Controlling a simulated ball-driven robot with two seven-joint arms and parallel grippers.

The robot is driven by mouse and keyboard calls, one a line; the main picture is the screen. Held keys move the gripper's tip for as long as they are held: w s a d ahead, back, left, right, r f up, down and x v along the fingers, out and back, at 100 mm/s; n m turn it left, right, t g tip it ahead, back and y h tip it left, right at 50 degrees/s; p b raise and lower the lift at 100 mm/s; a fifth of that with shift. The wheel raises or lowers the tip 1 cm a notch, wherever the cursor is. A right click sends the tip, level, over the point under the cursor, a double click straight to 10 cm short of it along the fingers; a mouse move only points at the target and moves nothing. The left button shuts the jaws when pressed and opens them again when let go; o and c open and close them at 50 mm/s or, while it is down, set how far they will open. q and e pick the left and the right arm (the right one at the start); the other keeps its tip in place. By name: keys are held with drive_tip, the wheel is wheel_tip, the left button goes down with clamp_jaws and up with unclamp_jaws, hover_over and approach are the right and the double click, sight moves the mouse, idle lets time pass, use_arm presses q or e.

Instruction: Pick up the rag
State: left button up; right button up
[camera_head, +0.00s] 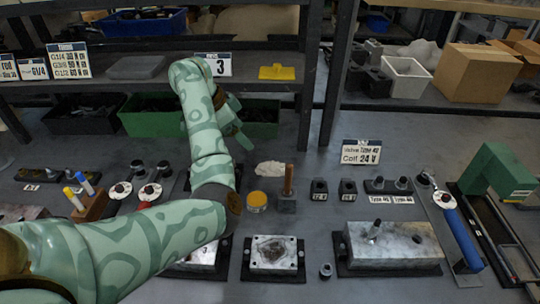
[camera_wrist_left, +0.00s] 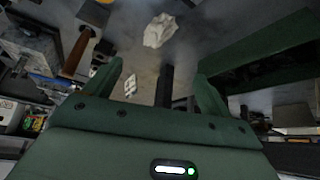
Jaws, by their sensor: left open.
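The rag (camera_head: 270,168) is a small crumpled off-white cloth. It lies on the grey bench behind a yellow-topped tin and a wooden-handled tool. In the left wrist view the rag (camera_wrist_left: 159,30) shows at the top middle, beyond the fingertips and apart from them. My left gripper (camera_head: 240,122) is green, open and empty, behind and left of the rag in the head view, in front of the green bin. Its two spread fingers (camera_wrist_left: 160,72) show in the left wrist view with nothing held between them. My right gripper is in neither view.
The yellow-topped tin (camera_head: 257,201) and wooden-handled tool (camera_head: 288,190) stand close in front of the rag. A green bin (camera_head: 257,118) and a dark shelf post (camera_head: 309,75) are behind. Bench right of the rag is clear up to the "Coil 24 V" sign (camera_head: 361,152).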

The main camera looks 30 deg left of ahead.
use_arm(q)
drive_tip(key=b, duration=0.6)
approach(268, 163)
drive_tip(key=x, duration=0.5)
drive_tip(key=shift+w+a, duration=0.2)
drive_tip(key=shift+w, duration=0.05)
drive_tip(key=shift+w+d+f, duration=0.1)
drive_tip(key=shift+d+f, duration=0.15)
drive_tip(key=shift+f, duration=0.05)
drive_tip(key=b+x, duration=0.3)
drive_tip(key=x, duration=0.1)
drive_tip(key=shift+s+f, duration=0.2)
drive_tip(key=shift+f, duration=0.05)
drive_tip(key=shift+w+d+f, duration=0.1)
drive_tip(key=shift+w+f, duration=0.05)
drive_tip(key=shift+f, duration=0.05)
drive_tip(key=shift+r, duration=0.2)
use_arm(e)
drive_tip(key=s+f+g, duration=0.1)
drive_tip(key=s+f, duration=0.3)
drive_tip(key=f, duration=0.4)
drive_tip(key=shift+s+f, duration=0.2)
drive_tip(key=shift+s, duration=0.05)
use_arm(q)
drive_tip(key=c, duration=1.1)
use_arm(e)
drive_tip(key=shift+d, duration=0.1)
